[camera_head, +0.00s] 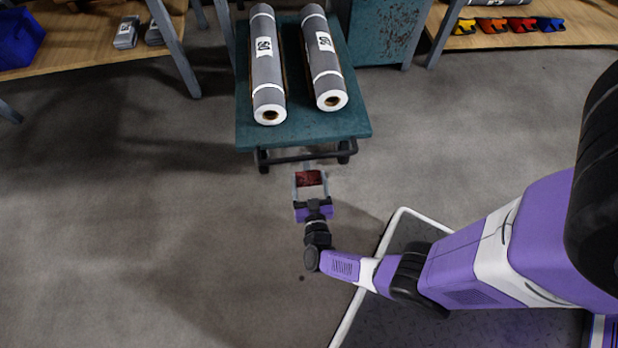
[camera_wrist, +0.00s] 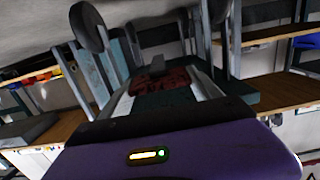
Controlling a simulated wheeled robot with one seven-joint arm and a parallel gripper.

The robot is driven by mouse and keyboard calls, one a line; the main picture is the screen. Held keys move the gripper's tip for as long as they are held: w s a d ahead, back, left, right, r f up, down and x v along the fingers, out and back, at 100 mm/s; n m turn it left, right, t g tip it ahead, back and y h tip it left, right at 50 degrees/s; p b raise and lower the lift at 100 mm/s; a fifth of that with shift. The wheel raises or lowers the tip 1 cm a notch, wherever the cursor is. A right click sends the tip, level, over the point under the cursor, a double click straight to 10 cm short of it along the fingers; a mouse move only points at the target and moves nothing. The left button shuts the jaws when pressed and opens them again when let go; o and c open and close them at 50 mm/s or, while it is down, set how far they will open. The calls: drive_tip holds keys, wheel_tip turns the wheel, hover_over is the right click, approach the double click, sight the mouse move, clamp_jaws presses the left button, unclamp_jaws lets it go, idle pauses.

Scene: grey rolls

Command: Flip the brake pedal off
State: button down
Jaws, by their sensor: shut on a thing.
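The red brake pedal (camera_head: 309,178) sticks out below the near edge of the teal cart (camera_head: 305,132). My gripper (camera_head: 310,174) reaches it from the near side, one finger on its left and one on its right. The fingers are shut on the pedal. In the wrist view the red pedal (camera_wrist: 172,78) shows between the two pale fingers, its surface dark and worn. The cart carries two grey rolls, one on the left (camera_head: 267,65) and one on the right (camera_head: 324,62). The pedal's hinge under the cart is hidden.
The cart's dark lower bar and casters (camera_head: 305,154) are just beyond my gripper. A wooden shelf (camera_head: 90,42) stands at the back left, another (camera_head: 540,28) at the back right. The grey floor left of my arm is clear.

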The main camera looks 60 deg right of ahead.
sight(308, 177)
drive_tip(key=shift+w+d+r+g+y+p, duration=0.2)
drive_tip(key=shift+r+g+y+p, duration=0.5)
drive_tip(key=shift+p, duration=1.45)
drive_tip(key=shift+w+d+r+g+y+p, duration=0.15)
drive_tip(key=shift+r+y+p, duration=0.6)
drive_tip(key=shift+p, duration=1.35)
drive_tip(key=shift+w+d+r+h+p, duration=0.15)
drive_tip(key=shift+d+r+h+p, duration=0.15)
drive_tip(key=shift+r, duration=0.25)
drive_tip(key=shift+c, duration=0.6)
unclamp_jaws()
drive_tip(key=p+v, duration=0.3)
drive_tip(key=v, duration=0.5)
drive_tip(key=shift+w+d, duration=0.1)
